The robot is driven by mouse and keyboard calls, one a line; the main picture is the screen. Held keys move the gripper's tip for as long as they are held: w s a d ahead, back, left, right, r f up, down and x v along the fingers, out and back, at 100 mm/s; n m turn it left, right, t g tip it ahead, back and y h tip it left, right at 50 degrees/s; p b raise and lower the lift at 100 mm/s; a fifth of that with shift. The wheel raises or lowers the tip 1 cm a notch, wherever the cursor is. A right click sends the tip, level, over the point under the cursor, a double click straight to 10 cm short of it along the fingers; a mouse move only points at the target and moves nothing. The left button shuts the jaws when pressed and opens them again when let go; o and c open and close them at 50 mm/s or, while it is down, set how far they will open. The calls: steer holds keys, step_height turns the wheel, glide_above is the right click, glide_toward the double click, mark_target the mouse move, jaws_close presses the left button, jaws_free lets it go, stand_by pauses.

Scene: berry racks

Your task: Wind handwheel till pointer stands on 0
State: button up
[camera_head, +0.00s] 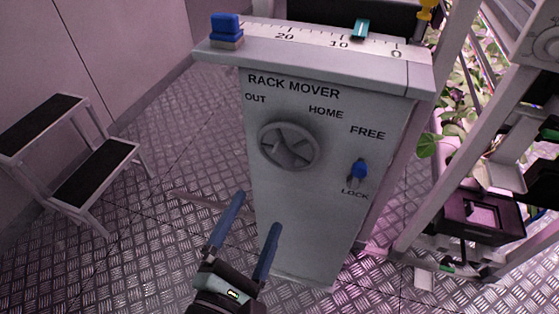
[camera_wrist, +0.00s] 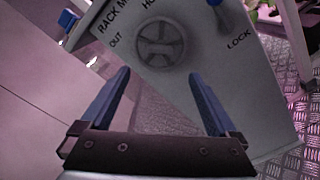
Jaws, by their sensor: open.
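The handwheel (camera_head: 289,146) is a grey spoked wheel on the front of the grey rack mover cabinet (camera_head: 300,220). It also shows ahead of my gripper in the wrist view (camera_wrist: 160,44). The 0 mark is at the scale's right end. A blue lever (camera_head: 359,171) sits between FREE and LOCK, close above the LOCK label. My gripper (camera_head: 256,212) is open and empty, below and left of the wheel, apart from it.
A blue block (camera_head: 226,27) sits at the cabinet top's left end. A two-step stool (camera_head: 85,160) stands at left. A plant rack (camera_head: 480,110) with leaves and a dark box (camera_head: 478,217) stands at right. Tread-plate floor is clear between stool and cabinet.

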mark_target(282, 163)
steer(key=b+x, duration=0.1)
steer(key=x, duration=1.1)
steer(key=shift+w+d, duration=0.1)
steer(key=shift+w, duration=0.1)
steer(key=c, duration=1.4)
steer(key=shift+f+m, duration=0.1)
steer(key=shift+m, duration=0.3)
